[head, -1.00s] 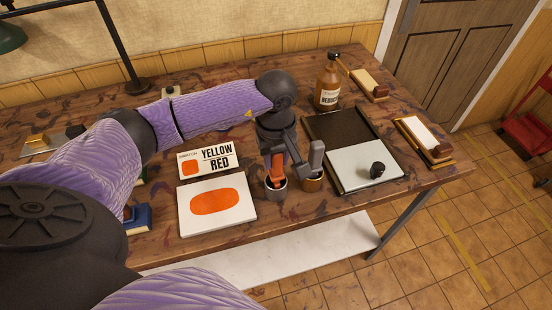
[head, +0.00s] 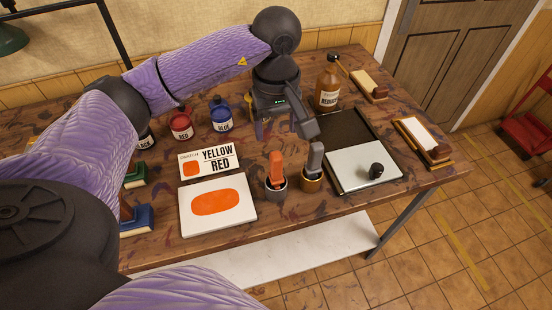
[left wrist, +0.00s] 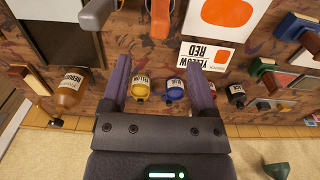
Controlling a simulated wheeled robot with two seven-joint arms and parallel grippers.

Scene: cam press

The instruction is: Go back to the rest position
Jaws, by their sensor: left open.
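My left gripper (head: 284,130) is open and empty above the table, in front of the brown reducer bottle and to its left. It also shows in the left wrist view (left wrist: 157,66), its two fingers apart with nothing between them. An orange-handled tool (head: 276,168) stands in a grey cup (head: 276,190), and a grey-handled tool (head: 314,158) stands in a brown cup (head: 311,183). Both are apart from the gripper, nearer the table's front. My right gripper is out of view.
Red (head: 181,126) and blue (head: 221,115) ink bottles stand left of the gripper; a yellow one (left wrist: 140,91) shows in the wrist view. The reducer bottle (head: 328,85) stands behind right. A swatch card (head: 207,158), printed board (head: 217,225) and glass slab (head: 350,168) lie forward.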

